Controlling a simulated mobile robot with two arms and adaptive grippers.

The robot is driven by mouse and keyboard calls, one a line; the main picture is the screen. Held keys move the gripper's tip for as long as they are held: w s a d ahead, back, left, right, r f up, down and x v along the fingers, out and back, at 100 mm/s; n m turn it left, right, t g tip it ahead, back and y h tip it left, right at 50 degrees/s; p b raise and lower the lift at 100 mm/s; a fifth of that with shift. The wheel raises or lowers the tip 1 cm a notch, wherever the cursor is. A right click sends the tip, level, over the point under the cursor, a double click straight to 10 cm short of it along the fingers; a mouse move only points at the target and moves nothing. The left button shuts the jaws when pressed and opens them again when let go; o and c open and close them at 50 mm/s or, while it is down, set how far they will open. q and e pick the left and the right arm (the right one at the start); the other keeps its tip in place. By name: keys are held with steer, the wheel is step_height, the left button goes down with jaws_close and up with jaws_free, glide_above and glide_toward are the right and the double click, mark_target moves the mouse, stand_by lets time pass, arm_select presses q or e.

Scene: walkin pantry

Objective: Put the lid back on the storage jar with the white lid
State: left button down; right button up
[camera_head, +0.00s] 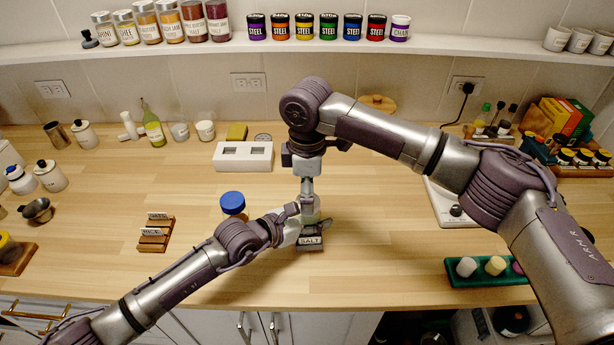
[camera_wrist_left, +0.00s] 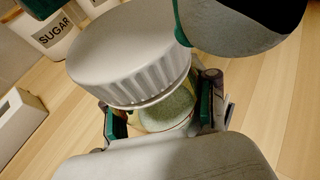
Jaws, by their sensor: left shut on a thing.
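My left gripper (camera_head: 303,213) is shut on a glass storage jar (camera_wrist_left: 168,112) with pale green contents, its fingers on either side of the jar in the left wrist view. A white ridged lid (camera_wrist_left: 130,55) is at the jar's mouth in that view; I cannot tell whether it is seated. My right gripper (camera_head: 308,190) points down from above at the same spot. A grey part with a green edge, likely of my right gripper, is close against the lid's rim. Its fingertips are hidden, so its opening is unclear. The jar is mostly hidden in the head view.
A blue-lidded jar (camera_head: 232,203) stands just left of my grippers. A dark SALT holder (camera_head: 311,241) is right below them. A green tray (camera_head: 488,272) is at front right. The counter between the wooden card rack (camera_head: 155,236) and the blue-lidded jar is clear.

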steer(key=shift+f, duration=0.95)
steer(key=c, duration=1.1)
steer(key=o, duration=1.2)
steer(key=shift+d+r, duration=0.1)
steer(key=shift+r, duration=3.9)
steer(key=shift+c, duration=0.5)
